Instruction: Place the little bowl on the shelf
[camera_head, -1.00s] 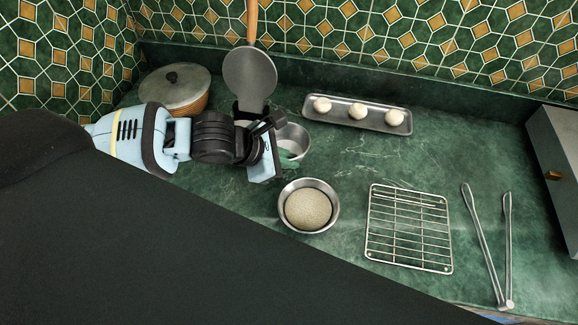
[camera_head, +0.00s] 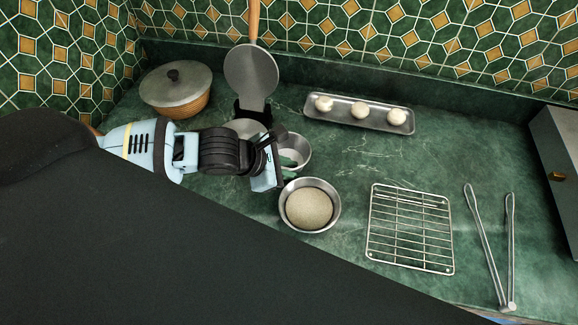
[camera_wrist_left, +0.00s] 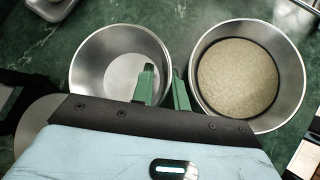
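The little bowl (camera_head: 297,147) is metal, empty and upright on the green counter in the head view, partly hidden by my left gripper. It also shows in the left wrist view (camera_wrist_left: 100,58). My left gripper (camera_head: 284,167) is at the bowl's near rim. In the left wrist view its green fingers (camera_wrist_left: 164,80) straddle the bowl's right rim, one inside and one outside, with a gap visible between them. I do not make out a shelf. My right gripper is out of view.
A second metal bowl (camera_head: 309,208) with pale contents stands close beside the little bowl. Middle counter is clear.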

